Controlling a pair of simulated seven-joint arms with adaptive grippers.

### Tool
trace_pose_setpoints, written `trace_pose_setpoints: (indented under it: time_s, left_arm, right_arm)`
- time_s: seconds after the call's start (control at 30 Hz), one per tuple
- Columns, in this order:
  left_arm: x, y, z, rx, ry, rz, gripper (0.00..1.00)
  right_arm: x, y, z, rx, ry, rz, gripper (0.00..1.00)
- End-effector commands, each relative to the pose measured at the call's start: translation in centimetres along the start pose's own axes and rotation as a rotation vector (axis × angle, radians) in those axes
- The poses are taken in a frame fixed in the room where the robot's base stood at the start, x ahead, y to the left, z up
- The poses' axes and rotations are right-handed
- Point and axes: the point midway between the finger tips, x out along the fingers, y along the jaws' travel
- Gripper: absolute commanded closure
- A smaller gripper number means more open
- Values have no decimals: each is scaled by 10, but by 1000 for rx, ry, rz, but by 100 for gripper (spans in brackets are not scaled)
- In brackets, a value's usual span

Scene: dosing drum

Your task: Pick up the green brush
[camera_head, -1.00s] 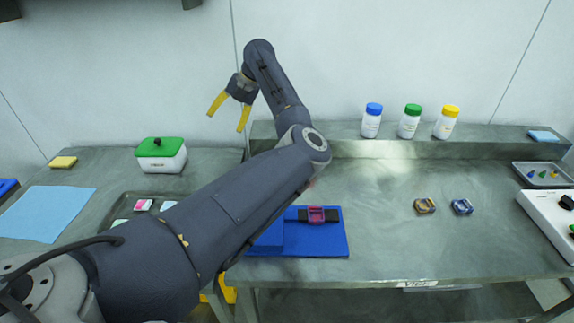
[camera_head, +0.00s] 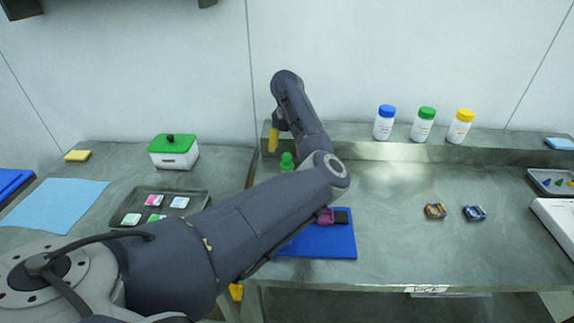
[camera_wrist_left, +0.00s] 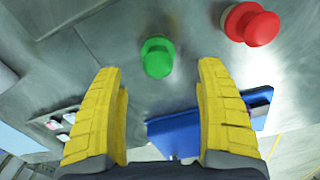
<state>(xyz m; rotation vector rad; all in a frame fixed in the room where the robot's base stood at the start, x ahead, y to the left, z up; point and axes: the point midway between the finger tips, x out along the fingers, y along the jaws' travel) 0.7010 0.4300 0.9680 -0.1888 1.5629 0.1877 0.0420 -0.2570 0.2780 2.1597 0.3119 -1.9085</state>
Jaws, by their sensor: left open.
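A green rounded top (camera_head: 287,162), which looks like the green brush, shows just below and right of my left gripper (camera_head: 274,140) in the head view; its lower part is hidden behind my arm. In the left wrist view the green brush (camera_wrist_left: 157,57) is seen nearly end-on, beyond and between the spread yellow fingers of my left gripper (camera_wrist_left: 160,75). The fingers are open and empty, apart from the brush. My right gripper is in neither view.
A red knob-topped item (camera_wrist_left: 255,25) stands near the brush. A blue mat (camera_head: 325,243) with a dark-and-pink item lies in front. White bottles with blue (camera_head: 384,122), green (camera_head: 423,124) and yellow caps (camera_head: 460,126) stand on the back ledge. A tray (camera_head: 190,212) lies left.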

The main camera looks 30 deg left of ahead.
Motion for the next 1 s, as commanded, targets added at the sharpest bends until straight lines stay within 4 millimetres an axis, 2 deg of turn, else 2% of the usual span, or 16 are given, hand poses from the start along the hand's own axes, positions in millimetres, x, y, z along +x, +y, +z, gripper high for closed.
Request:
trace_pose_setpoints:
  time_s: [0.2,0.47,0.8,1.0]
  left_arm:
    - [24,1,0,-1,1,2,27]
    - [35,1,0,-1,1,1,27]
    - [74,3,-1,-1,1,1,27]
    - [81,3,-1,-1,-1,1,27]
  right_arm:
    - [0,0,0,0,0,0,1]
    - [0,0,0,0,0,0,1]
    - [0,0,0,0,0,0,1]
    - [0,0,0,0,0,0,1]
